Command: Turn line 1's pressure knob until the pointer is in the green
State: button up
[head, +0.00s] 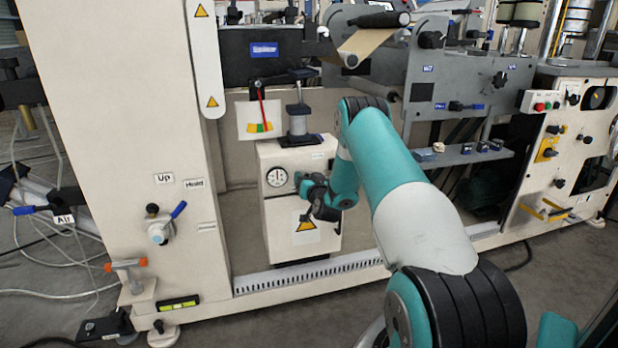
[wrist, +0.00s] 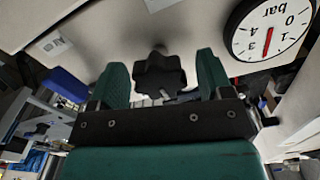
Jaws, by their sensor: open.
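The black lobed pressure knob (wrist: 160,75) sits between my open gripper's (wrist: 161,62) two green fingers in the wrist view, with visible space on both sides. In the head view my gripper (head: 313,190) is at the front of the beige cabinet (head: 285,245) and hides most of the knob. A round white bar gauge (head: 276,178) is left of the gripper; it also shows at the upper right of the wrist view (wrist: 268,28), with a red needle. Above the cabinet, a white card (head: 249,109) has a coloured scale and a red pointer. The pointer's exact band is too small to tell.
A beige upright panel (head: 130,110) with a blue-handled valve (head: 160,232) stands at the left. Grey machine plates (head: 400,65) and a small shelf (head: 470,152) are at the right. A perforated rail (head: 300,274) runs low in front of the cabinet.

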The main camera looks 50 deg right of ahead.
jog(key=c, duration=0.9)
jog(key=shift+m, duration=0.5)
jog(key=m+p, duration=0.2)
jog(key=m, duration=0.3)
jog(key=shift+d+m, duration=0.1)
jog(key=shift+m, duration=0.2)
jog(key=m+p, duration=0.2)
jog(key=m, duration=0.3)
jog(key=shift+f+m, duration=0.1)
jog(key=shift+m, duration=0.2)
